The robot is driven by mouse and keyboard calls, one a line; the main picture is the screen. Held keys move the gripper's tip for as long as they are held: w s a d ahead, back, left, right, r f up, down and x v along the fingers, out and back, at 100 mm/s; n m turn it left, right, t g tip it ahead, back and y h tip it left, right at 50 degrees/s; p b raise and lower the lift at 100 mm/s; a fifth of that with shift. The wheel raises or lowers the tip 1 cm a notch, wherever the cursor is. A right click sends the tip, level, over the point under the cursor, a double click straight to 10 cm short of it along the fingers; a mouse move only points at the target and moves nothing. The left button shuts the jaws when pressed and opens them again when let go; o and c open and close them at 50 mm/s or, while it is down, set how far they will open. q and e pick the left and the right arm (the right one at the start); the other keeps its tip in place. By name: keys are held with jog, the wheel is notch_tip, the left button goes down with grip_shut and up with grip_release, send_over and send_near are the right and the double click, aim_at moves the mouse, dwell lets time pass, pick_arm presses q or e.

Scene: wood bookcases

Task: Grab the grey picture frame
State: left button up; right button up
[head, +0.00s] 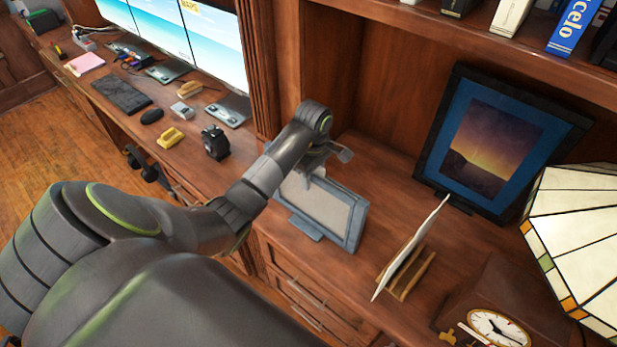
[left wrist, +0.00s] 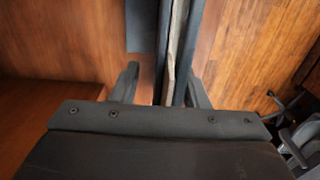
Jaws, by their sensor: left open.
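The grey picture frame (head: 353,222) stands leaning on the wooden desk in the middle of the head view, with a pale grey panel inside its border. My left gripper (head: 326,163) is at the frame's top edge, and my arm hides its upper left part. In the left wrist view the frame (left wrist: 180,50) shows nearly edge-on, as a narrow upright strip between the two fingers. The left gripper (left wrist: 163,84) is open around that strip. Contact with the frame cannot be made out. My right gripper is not in view.
A dark frame with a sunset picture (head: 490,150) stands behind to the right. A letter holder (head: 412,272), a clock (head: 497,328) and a stained-glass lamp (head: 580,235) are at the right. A black object (head: 215,142) and monitors (head: 200,40) are left. Bare desk lies between the two frames.

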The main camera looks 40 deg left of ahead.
pick_arm(q)
jog(key=shift+s+d, duration=0.15)
jog(key=shift+d, duration=0.05)
jog(key=shift+d+r, duration=0.1)
jog(key=shift+c, duration=1)
grip_shut()
jog(key=shift+a, duration=0.2)
